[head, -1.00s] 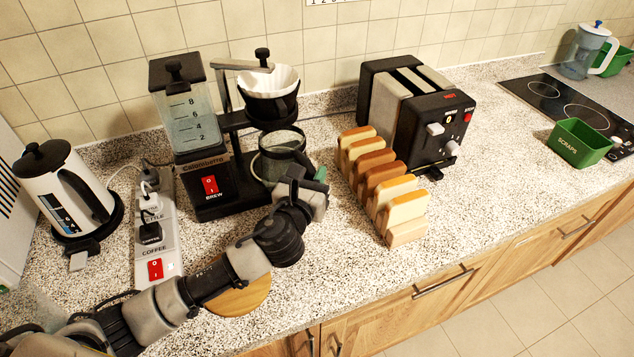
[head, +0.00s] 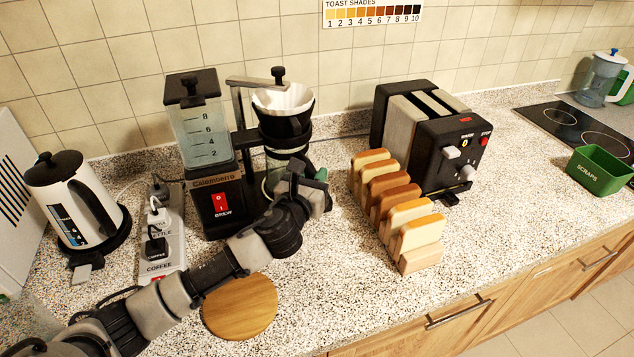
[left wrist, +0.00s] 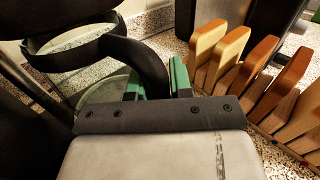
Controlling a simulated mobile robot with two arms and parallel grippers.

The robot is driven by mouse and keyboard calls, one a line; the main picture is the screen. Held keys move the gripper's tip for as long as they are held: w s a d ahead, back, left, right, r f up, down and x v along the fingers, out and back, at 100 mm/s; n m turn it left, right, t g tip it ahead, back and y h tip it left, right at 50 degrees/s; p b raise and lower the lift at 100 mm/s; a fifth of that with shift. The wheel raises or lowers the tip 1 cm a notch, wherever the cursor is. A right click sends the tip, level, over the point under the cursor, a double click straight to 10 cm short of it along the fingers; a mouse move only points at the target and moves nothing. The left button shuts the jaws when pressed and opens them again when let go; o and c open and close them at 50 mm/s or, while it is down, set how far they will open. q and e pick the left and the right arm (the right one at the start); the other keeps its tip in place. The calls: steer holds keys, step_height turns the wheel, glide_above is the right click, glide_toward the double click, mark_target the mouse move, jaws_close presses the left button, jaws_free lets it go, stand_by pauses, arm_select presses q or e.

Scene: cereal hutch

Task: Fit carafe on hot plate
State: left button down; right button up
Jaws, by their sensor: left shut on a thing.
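The glass carafe (head: 287,146) with a black band and black handle is upright beneath the black filter basket (head: 285,118) of the coffee maker (head: 203,181). My left gripper (head: 306,180) is at its front right side, shut on the black handle. In the left wrist view the handle (left wrist: 148,65) lies between the green fingertips (left wrist: 157,80), with the carafe's band and glass (left wrist: 105,98) at left. The hot plate is hidden behind my arm and the carafe, so I cannot tell whether the carafe touches it. My right gripper is not in view.
A toast rack (head: 420,257) with several slices and a toaster (head: 432,150) stand to the right. A power strip (head: 165,235) and kettle (head: 75,205) stand left. A round wooden board (head: 240,308) lies in front. Counter between board and rack is clear.

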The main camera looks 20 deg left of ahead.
arm_select(q)
steer(key=shift+s+f, duration=0.1)
steer(key=shift+f, duration=0.4)
stand_by(0.8)
steer(key=c, duration=0.9)
jaws_free()
steer(key=shift+c, duration=0.2)
